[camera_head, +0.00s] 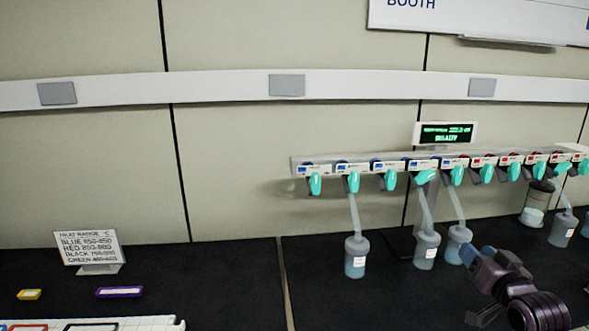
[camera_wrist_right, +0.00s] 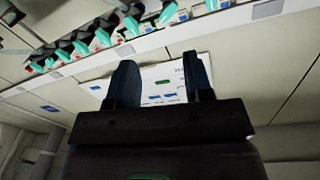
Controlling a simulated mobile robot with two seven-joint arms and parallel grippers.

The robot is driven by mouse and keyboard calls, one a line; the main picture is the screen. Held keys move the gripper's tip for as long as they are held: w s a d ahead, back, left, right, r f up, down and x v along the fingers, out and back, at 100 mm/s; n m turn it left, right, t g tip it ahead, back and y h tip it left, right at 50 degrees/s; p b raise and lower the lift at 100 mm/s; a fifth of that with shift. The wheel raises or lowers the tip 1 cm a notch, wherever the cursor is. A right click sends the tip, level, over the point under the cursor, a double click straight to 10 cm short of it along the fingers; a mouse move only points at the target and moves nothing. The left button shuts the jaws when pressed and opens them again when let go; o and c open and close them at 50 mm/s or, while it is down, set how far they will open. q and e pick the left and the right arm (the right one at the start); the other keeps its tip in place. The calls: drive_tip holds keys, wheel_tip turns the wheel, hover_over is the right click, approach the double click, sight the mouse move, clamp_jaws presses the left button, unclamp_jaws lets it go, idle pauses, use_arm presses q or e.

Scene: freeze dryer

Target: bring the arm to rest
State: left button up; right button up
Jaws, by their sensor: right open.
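My right gripper (camera_head: 478,252) is in the lower right of the head view, above the black bench and in front of the row of flasks. In the right wrist view the two dark fingers of the right gripper (camera_wrist_right: 160,75) stand apart with nothing between them. My left gripper is in neither view. The freeze dryer manifold (camera_head: 375,160) runs along the right of the head view, with teal valve handles. Flasks (camera_head: 356,258) hang below it on tubes, and my right arm covers part of the bench there.
A display (camera_head: 446,133) above the manifold reads READY. A white rack edge (camera_head: 150,323) shows at bottom left. The bench (camera_head: 230,285) is clear between.

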drive_tip(key=s+a+f+n+g, duration=0.15)
drive_tip(key=s+a+f, duration=0.25)
drive_tip(key=f, duration=0.4)
drive_tip(key=s+a+f+n+g, duration=0.1)
drive_tip(key=s+a+f+n, duration=0.3)
drive_tip(key=f, duration=0.5)
drive_tip(key=s+a+f+m+g, duration=0.1)
drive_tip(key=s+a+f+g, duration=0.1)
drive_tip(key=s+f, duration=0.5)
drive_tip(key=s+a+f+m+g+b, duration=0.1)
drive_tip(key=s+a+f, duration=0.3)
drive_tip(key=s+f, duration=0.4)
drive_tip(key=s+g, duration=0.1)
drive_tip(key=s, duration=0.2)
